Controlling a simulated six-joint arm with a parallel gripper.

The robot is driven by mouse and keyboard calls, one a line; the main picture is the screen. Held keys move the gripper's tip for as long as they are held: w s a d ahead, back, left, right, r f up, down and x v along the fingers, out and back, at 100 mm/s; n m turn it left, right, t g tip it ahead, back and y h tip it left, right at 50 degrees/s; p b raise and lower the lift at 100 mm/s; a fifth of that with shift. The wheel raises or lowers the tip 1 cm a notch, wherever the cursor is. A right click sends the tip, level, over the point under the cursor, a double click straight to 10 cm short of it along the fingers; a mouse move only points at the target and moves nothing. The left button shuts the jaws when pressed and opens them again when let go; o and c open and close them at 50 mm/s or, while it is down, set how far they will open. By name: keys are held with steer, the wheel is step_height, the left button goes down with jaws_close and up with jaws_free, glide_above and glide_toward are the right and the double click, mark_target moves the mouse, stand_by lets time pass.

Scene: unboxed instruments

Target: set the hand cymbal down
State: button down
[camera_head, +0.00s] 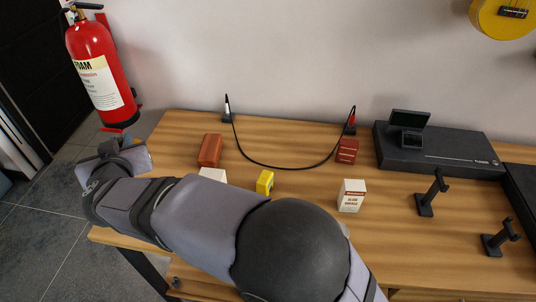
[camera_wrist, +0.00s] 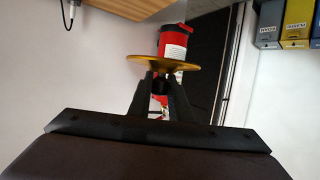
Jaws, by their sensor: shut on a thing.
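The hand cymbal (camera_wrist: 145,58) is a thin golden disc, seen nearly edge-on in the wrist view. My gripper (camera_wrist: 163,84) is shut on it, with the two black fingers closed just beneath the disc. In the head view, my arm reaches left, and its wrist end is past the left end of the wooden table (camera_head: 395,235). I cannot make out the cymbal in that view.
A red fire extinguisher (camera_head: 97,75) stands left of the table. On the table are a brown box (camera_head: 209,150), yellow box (camera_head: 265,182), white box (camera_head: 351,196), red box (camera_head: 347,151), black cable (camera_head: 275,168), black device (camera_head: 450,153) and black stands (camera_head: 429,195). Bare wood shows between them.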

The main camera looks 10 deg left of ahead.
steer(key=w+d+m+t+h, duration=0.1)
steer(key=w+d+m+h, duration=0.1)
steer(key=w+d, duration=0.8)
steer(key=m+t+h, duration=0.1)
steer(key=m+h, duration=0.3)
steer(key=h, duration=0.1)
glide_above(302, 156)
step_height(302, 156, down, 11)
steer(key=shift+f+p, duration=0.4)
steer(key=shift+f, duration=4.7)
steer(key=shift+f, duration=0.1)
steer(key=shift+f, duration=0.15)
steer(key=c, duration=1.6)
jaws_free()
